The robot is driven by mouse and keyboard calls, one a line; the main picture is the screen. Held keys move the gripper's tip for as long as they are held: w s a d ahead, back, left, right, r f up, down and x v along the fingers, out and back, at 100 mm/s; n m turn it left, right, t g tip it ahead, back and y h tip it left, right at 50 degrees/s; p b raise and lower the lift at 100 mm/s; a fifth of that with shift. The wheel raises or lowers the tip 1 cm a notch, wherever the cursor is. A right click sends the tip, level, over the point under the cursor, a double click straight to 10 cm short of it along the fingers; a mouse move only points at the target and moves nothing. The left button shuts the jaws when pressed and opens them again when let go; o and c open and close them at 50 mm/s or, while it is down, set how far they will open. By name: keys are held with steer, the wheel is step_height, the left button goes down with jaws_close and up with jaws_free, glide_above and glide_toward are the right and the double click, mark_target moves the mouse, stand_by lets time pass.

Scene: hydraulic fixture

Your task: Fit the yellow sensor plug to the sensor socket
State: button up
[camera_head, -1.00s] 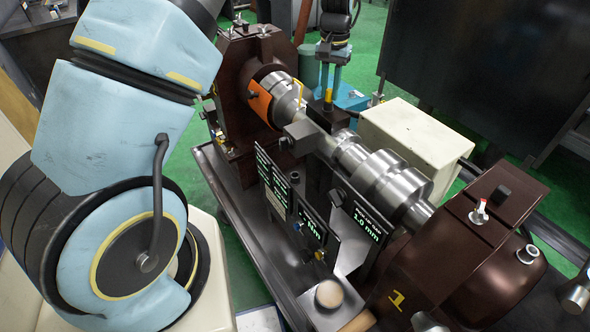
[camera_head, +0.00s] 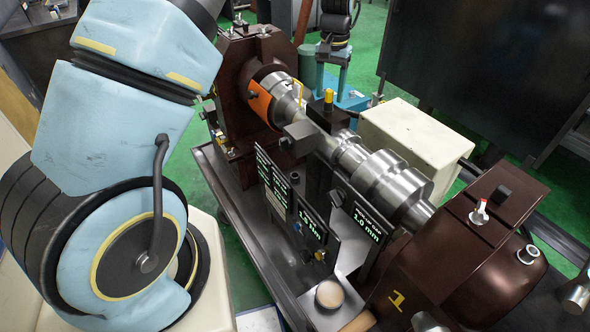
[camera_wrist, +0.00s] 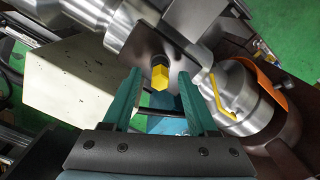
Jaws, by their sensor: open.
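The yellow sensor plug (camera_head: 329,96) stands upright at the top of a dark block (camera_head: 327,116) beside the steel shaft. In the wrist view the plug (camera_wrist: 160,76) shows its hexagonal yellow end in front of a dark block face. My gripper (camera_head: 335,55) is behind and above the plug in the head view. In the wrist view its two teal fingers (camera_wrist: 158,88) are open, one on each side of the plug's line, with clear gaps and nothing held. The sensor socket's opening is not visible; I cannot tell how deep the plug sits.
The steel shaft (camera_head: 392,180) runs between two brown housings, with an orange band (camera_head: 262,103) on the far one. Dark display panels (camera_head: 312,222) stand along the near side. A cream box (camera_head: 415,138) lies behind the shaft. Green floor shows behind my gripper.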

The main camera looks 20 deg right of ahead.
mark_target(330, 90)
step_height(330, 90, up, 10)
steer(key=b, duration=0.3)
steer(key=w+a+n, duration=0.1)
steer(key=a+n, duration=0.1)
steer(key=a, duration=0.8)
steer(key=s+a+f+n, duration=0.2)
steer(key=s+a, duration=0.2)
steer(key=a, duration=0.5)
steer(key=s+a+f+n+t, duration=0.1)
steer(key=s+a+f, duration=0.1)
steer(key=s+a, duration=0.3)
steer(key=s+a+f+n, duration=0.2)
steer(key=s+a, duration=0.3)
steer(key=a, duration=0.8)
steer(key=shift+n+t, duration=0.3)
